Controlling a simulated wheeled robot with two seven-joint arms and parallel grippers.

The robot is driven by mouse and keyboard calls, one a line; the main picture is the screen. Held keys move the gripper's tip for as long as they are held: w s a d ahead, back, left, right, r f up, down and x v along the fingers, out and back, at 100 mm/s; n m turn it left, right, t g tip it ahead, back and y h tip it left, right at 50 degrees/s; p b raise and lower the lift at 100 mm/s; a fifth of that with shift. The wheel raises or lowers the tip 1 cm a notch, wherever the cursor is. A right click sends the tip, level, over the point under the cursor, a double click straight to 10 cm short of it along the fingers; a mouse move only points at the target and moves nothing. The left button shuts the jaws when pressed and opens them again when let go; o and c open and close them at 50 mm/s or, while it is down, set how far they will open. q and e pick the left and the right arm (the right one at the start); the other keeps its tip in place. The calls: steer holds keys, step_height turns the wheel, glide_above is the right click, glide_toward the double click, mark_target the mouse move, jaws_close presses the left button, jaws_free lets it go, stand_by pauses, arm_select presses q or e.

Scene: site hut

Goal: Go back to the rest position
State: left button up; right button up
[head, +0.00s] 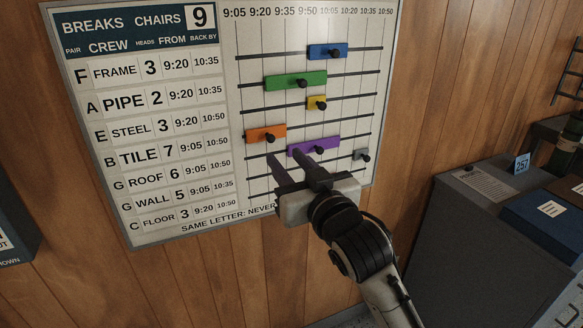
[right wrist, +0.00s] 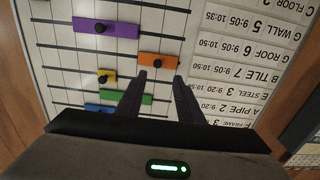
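My right gripper (head: 285,157) is in front of the lower part of the wall board (head: 150,20). Its two fingers are apart with nothing between them. In the right wrist view the fingertips (right wrist: 160,78) point at the board near the orange block (right wrist: 158,60). The orange block (head: 255,136) sits on a rail just above the fingertips in the head view. The purple block (head: 330,144) is partly behind a finger there and shows whole in the right wrist view (right wrist: 122,31). Whether the fingertips touch the board, I cannot tell. My left gripper is in neither view.
A grey cabinet (head: 440,235) stands at the right with a blue box (head: 545,225) on top. A dark box (head: 12,225) is on the wall at left.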

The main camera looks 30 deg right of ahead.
steer(key=shift+s+a, duration=0.15)
steer(key=shift+s, duration=0.8)
steer(key=s+a+f+n+g+y, duration=0.1)
steer(key=s+a+f+g, duration=0.15)
steer(key=f, duration=0.65)
steer(key=s+a+f+n+g+y, duration=0.1)
steer(key=s+a+f+y, duration=0.15)
steer(key=f, duration=0.65)
steer(key=s+a+f+n+g, duration=0.1)
steer(key=a+f+g, duration=0.15)
steer(key=f, duration=0.65)
steer(key=s+a+f+g+y, duration=0.1)
steer(key=s+a+f, duration=0.1)
steer(key=s+f, duration=0.6)
steer(key=s+a+f+n+g+y, duration=0.1)
steer(key=s+a+f+g, duration=0.1)
steer(key=s+f, duration=0.6)
steer(key=shift+a+f, duration=0.4)
steer(key=shift+a, duration=0.45)
